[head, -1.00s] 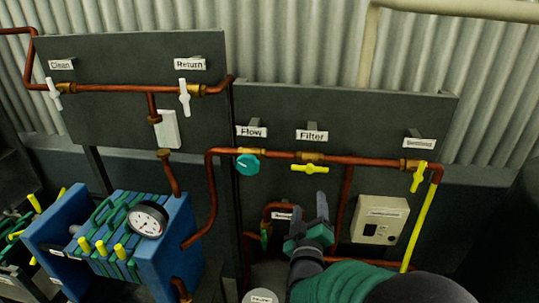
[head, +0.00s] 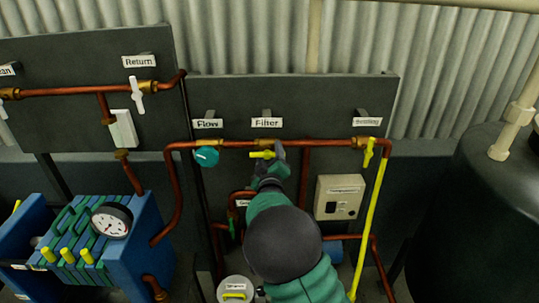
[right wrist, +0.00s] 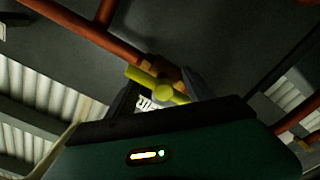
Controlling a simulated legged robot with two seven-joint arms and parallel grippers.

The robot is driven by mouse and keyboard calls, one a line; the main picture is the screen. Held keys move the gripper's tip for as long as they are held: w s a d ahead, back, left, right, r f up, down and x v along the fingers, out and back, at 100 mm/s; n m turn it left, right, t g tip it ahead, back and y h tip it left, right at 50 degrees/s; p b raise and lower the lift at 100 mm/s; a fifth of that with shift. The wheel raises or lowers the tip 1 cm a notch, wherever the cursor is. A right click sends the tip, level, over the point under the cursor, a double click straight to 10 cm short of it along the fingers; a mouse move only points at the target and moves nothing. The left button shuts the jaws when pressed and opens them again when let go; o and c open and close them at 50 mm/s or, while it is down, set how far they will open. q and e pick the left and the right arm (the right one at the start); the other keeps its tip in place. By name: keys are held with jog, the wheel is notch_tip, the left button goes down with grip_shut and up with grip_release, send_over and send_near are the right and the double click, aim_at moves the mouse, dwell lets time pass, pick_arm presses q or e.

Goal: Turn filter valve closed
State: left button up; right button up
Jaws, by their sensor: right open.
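The filter valve has a yellow handle (head: 262,154) lying level, along the copper pipe, under the "Filter" label (head: 266,122). My right gripper (head: 276,156) is raised to the right end of this handle, and its wrist and forearm hide what is below. In the right wrist view the yellow handle (right wrist: 163,92) lies between the two open fingers of the right gripper (right wrist: 160,84). Whether a finger touches the handle I cannot tell. My left gripper is not in view.
A teal flow knob (head: 206,156) is close on the left. A yellow-handled valve (head: 369,150) and a beige box (head: 339,197) are on the right. A blue filter press with a gauge (head: 111,220) stands at left. A dark tank (head: 480,215) stands far right.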

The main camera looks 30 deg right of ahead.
jog(key=shift+w+a, duration=0.15)
jog(key=shift+a, duration=0.25)
jog(key=shift+c, duration=1.7)
jog(key=shift+d, duration=0.25)
grip_shut()
jog(key=shift+a, duration=0.1)
